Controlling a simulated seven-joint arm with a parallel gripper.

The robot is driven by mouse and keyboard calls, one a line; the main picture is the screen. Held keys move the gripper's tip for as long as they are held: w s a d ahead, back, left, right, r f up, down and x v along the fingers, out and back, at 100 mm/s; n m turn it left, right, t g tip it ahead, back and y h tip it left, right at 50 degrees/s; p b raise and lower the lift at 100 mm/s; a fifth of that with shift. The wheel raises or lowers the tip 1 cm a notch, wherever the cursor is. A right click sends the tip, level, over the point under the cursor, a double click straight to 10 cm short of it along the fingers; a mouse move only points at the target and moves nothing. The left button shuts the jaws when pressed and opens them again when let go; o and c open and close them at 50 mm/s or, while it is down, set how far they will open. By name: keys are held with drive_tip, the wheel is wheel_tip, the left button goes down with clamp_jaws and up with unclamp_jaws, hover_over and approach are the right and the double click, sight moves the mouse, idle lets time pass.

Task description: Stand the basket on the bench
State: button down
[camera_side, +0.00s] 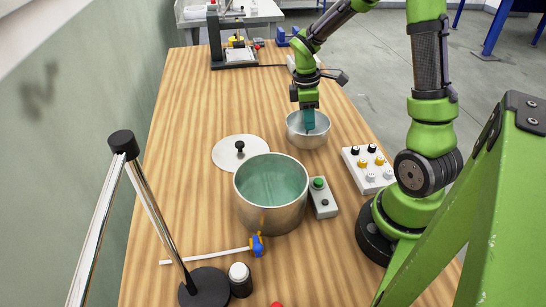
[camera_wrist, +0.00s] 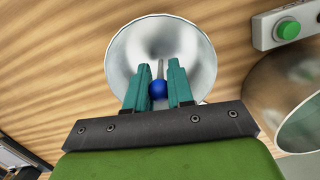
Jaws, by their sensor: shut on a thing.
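The basket (camera_side: 300,138) is a shiny silver bowl, upright over the bench (camera_side: 190,105), behind the large pot in the side view. It also shows in the wrist view (camera_wrist: 128,52), with a thin stem and a blue knob (camera_wrist: 158,90) at its middle. My gripper (camera_side: 309,122) points down into the basket. In the wrist view my gripper's teal fingers (camera_wrist: 159,86) stand on either side of the blue knob and are shut on it. I cannot tell whether the basket's underside touches the bench.
A large metal pot (camera_side: 246,205) with greenish contents stands in front of the basket. A flat lid (camera_side: 228,150) lies left of it. A green-button box (camera_side: 324,205) and a knob panel (camera_side: 369,176) are at right. Bare bench lies to the left and behind.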

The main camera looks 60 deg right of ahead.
drive_tip(key=shift+f, duration=1.8)
drive_tip(key=shift+f, duration=0.2)
drive_tip(key=c, duration=1)
unclamp_jaws()
wheel_tip(320, 180, up, 12)
drive_tip(key=w+a, duration=0.1)
drive_tip(key=s+a+r+m+t+y, duration=0.1)
drive_tip(key=s+a+r+m+t, duration=0.1)
drive_tip(key=a, duration=0.4)
drive_tip(key=s+a+r+m+t+y, duration=0.1)
drive_tip(key=s+a+r+m+t, duration=0.2)
drive_tip(key=a+r+m, duration=0.1)
drive_tip(key=s+a+r+m+t, duration=0.3)
drive_tip(key=a+m, duration=0.1)
drive_tip(key=a, duration=0.4)
drive_tip(key=shift+s+m+y, duration=0.3)
drive_tip(key=shift+m+y, duration=0.1)
